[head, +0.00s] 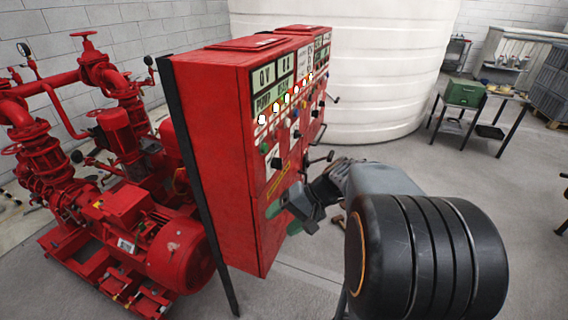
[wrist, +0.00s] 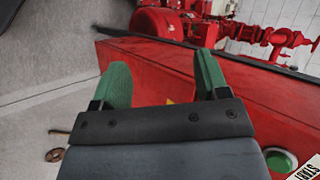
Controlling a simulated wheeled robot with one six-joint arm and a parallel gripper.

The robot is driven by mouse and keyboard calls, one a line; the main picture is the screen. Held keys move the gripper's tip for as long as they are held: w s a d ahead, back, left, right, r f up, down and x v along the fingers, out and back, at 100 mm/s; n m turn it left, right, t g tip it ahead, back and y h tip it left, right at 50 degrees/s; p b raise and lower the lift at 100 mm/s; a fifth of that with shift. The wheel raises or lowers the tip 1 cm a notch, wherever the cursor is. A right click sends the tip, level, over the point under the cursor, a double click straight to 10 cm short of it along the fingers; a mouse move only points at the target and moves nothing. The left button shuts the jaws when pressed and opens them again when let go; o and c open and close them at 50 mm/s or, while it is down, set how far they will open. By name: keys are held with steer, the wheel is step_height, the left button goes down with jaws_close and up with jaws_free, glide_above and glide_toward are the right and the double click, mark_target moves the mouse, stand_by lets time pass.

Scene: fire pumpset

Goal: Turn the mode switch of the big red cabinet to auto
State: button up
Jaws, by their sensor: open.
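The big red cabinet (head: 215,140) stands upright in the middle of the head view. Its front panel has displays, a row of lit lamps, a green button (head: 264,148) and several dark knobs, one of them a black knob (head: 276,162). I cannot tell which knob is the mode switch or how it is set. My gripper (head: 284,215) is low in front of the panel, below the knobs. In the wrist view my gripper (wrist: 160,78) has its green fingers apart with nothing between them. The cabinet (wrist: 165,75) fills the space behind the fingers, and a green button (wrist: 280,160) shows lower right.
A red pump set (head: 130,210) with pipes stands left of the cabinet. A large white tank (head: 380,80) is behind it. A table (head: 490,95) with a green box (head: 464,93) is at the right. Grey floor is clear between the tank and my arm.

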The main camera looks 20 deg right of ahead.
steer(key=w+d+r+m+t+y, duration=0.25)
steer(key=w+d+t, duration=0.2)
steer(key=d, duration=0.35)
steer(key=m+t, duration=0.2)
steer(key=t, duration=0.4)
glide_toward(282, 165)
steer(key=shift+y, duration=0.25)
steer(key=p+x, duration=0.3)
steer(key=x, duration=0.6)
steer(key=shift+w+d+f, duration=0.15)
steer(key=shift+w+f, duration=0.05)
steer(key=shift+w, duration=0.05)
steer(key=c, duration=0.9)
